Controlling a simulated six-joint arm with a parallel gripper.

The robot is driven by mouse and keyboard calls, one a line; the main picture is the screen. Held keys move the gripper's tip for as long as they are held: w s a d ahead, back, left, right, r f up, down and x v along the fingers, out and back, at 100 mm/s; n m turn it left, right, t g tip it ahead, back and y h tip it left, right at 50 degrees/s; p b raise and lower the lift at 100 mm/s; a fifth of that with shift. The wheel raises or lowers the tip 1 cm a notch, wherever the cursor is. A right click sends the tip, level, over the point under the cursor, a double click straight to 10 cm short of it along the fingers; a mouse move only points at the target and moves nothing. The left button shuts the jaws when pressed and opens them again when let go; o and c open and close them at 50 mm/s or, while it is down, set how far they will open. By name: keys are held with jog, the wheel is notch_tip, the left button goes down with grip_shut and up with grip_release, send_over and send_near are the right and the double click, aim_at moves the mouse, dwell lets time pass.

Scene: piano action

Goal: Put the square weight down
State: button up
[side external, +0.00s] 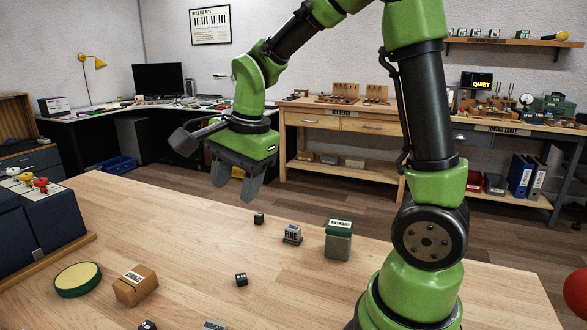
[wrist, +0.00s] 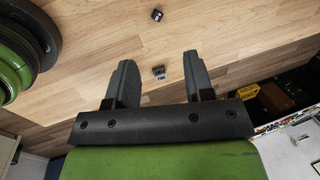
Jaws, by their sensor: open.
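My gripper (side external: 238,190) hangs above the far part of the wooden table (side external: 190,225), pointing down, with its two dark fingers spread and nothing between them. Small dark cubes rest on the table: one (side external: 259,218) below and right of my gripper, another (side external: 241,279) nearer the front with a pale label. I cannot tell which thing is the square weight. A grey block marked FINE (side external: 292,234) stands right of the first cube.
A green-lidded box (side external: 339,240) stands near my arm's base. A wooden box (side external: 135,286) and a round green-rimmed pad (side external: 78,279) sit at front left, beside a dark blue case (side external: 45,222). More labelled pieces are cut off at the front edge. The table's left middle is clear.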

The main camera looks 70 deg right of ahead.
jog(key=s+a+r+n+t+y, duration=0.1)
jog(key=s+a+r+n+t, duration=0.1)
jog(key=s+n, duration=0.4)
jog(key=s+a+r+n+t, duration=0.2)
jog(key=s+a+r+n, duration=0.1)
jog(key=s+r+n, duration=0.2)
jog(key=s+n, duration=0.2)
jog(key=n, duration=0.1)
jog(key=shift+s+a+n+y, duration=0.2)
jog(key=shift+a+n+y, duration=0.1)
jog(key=shift+a+y, duration=0.1)
dwell(0.4)
jog(key=shift+o, duration=0.5)
jog(key=shift+w, duration=0.1)
